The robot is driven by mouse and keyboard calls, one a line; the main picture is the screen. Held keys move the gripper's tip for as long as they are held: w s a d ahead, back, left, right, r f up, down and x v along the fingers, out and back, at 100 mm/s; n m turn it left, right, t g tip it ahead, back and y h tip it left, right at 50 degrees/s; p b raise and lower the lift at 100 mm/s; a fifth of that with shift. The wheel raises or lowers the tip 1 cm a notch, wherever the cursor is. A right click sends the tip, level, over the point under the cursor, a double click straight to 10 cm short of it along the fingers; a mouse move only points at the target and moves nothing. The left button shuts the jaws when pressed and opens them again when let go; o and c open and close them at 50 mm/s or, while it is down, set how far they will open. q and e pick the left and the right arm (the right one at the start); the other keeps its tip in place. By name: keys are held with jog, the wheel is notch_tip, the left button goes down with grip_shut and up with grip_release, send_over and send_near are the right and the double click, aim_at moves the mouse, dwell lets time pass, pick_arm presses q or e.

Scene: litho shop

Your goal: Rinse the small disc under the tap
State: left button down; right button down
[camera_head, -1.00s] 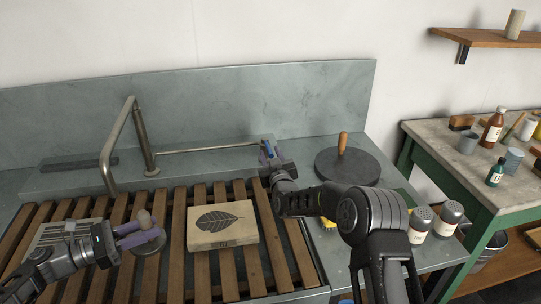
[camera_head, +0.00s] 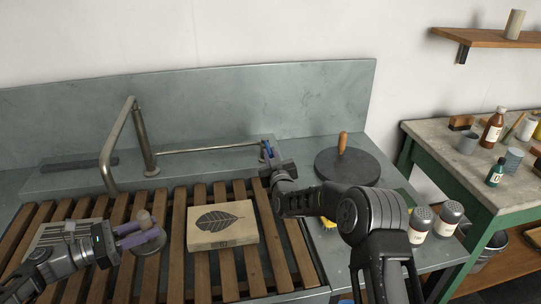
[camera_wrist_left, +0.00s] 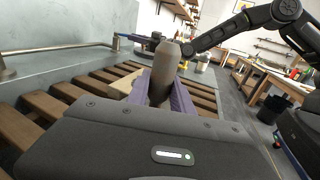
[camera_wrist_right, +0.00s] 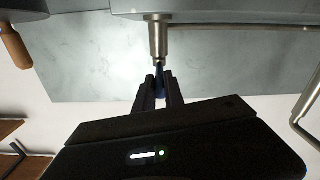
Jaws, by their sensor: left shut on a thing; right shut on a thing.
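The small disc (camera_head: 150,246) is grey with a rounded knob (camera_head: 144,217). My left gripper (camera_head: 139,234) is shut on the knob, which stands upright between purple fingers in the left wrist view (camera_wrist_left: 163,75). The disc is over the slats; I cannot tell whether it touches them. The tap (camera_head: 131,110) is a bent metal pipe whose spout end comes down left of the disc and farther back. No water shows. My right gripper (camera_head: 267,158) is shut on the blue tap lever (camera_head: 268,148), also seen between its fingers in the right wrist view (camera_wrist_right: 160,80).
A wooden slatted rack (camera_head: 177,230) covers the sink. A leaf-printed block (camera_head: 223,238) lies right of the small disc, and a striped plate (camera_head: 50,236) lies left. A large dark disc (camera_head: 348,168) with a wooden handle and two shakers (camera_head: 420,222) stand right.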

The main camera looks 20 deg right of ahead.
jog(key=shift+a, duration=0.1)
dwell(0.8)
jog(key=a+m+h, duration=0.2)
jog(key=h, duration=0.1)
jog(key=shift+w+g, duration=0.15)
jog(key=shift+g, duration=0.15)
jog(key=c, duration=1.4)
grip_release()
jog(key=shift+c, duration=0.2)
jog(key=v, duration=1.2)
